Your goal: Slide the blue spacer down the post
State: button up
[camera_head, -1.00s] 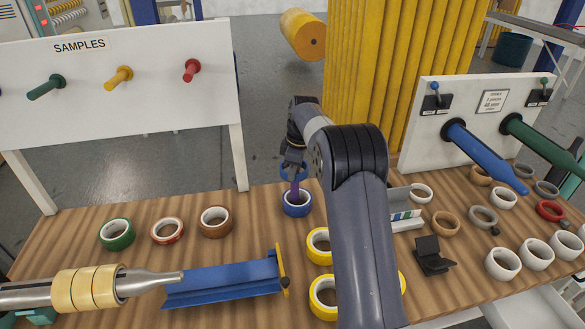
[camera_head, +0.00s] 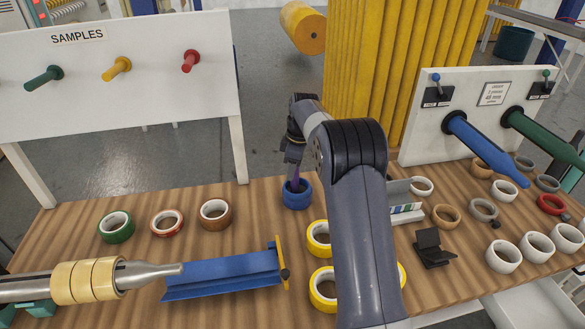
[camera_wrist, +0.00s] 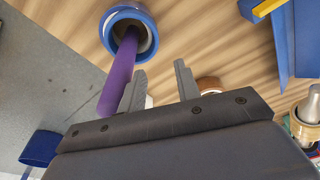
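A purple post (camera_wrist: 118,75) rises from inside a blue ring-shaped stack (camera_head: 297,199) on the wooden table, left of my arm. In the wrist view blue rings (camera_wrist: 111,18) surround the post's base, with a pale inner rim. The blue spacer is down at this stack; I cannot tell its edge from the blue roll. My gripper (camera_wrist: 158,82) is open, its two grey fingers apart with nothing between them. It hangs just above the stack, beside the post's upper part. In the head view my wrist partly hides the post.
Green (camera_head: 116,227), red-and-white (camera_head: 166,223) and brown (camera_head: 215,213) rolls lie left. A blue trough (camera_head: 222,275) lies in front. Yellow rolls (camera_head: 318,238) sit by my arm. A black stand (camera_head: 432,248) and several pale rolls (camera_head: 503,257) are at right.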

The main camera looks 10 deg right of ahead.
notch_tip(320, 180, up, 11)
jog(key=d, duration=0.1)
jog(key=shift+s+d+f, duration=0.15)
jog(key=shift+s+d, duration=0.15)
dwell(0.9)
